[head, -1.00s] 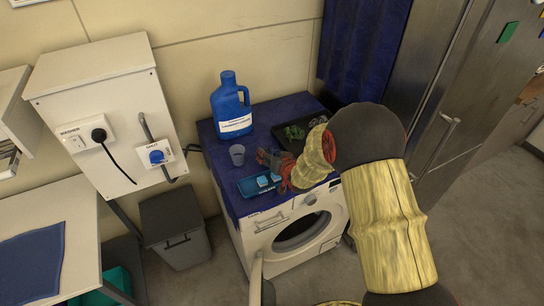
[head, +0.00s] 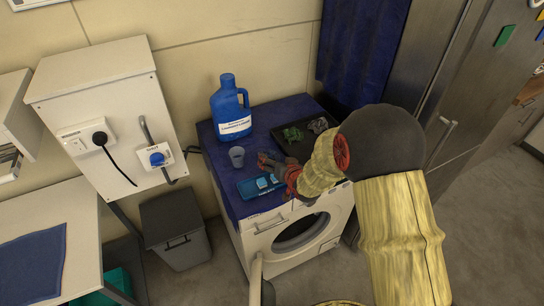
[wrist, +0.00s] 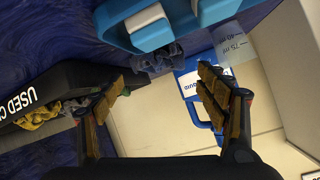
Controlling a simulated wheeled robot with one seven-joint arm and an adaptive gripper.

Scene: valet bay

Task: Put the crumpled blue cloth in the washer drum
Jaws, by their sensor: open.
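A small crumpled dark blue cloth (wrist: 158,58) lies on the washer's blue-covered top beside the blue tablet tray (wrist: 170,28) in the wrist view. My gripper (wrist: 165,92) is open and empty, its two fingers apart, with the cloth beyond the fingertips and not touched. In the head view my gripper (head: 268,163) is low over the washer top, and I cannot make out the blue cloth there. The white washer (head: 262,240) has a round dark drum opening (head: 300,232) in its front, below my gripper. Its inside is too dark to see.
A black used-cloths tray (head: 340,118) holds a green cloth (head: 292,134) and a grey cloth (head: 317,125). A blue detergent jug (head: 231,108) and a cup (head: 237,157) stand on the washer top. A grey bin (head: 180,235) stands left of the washer.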

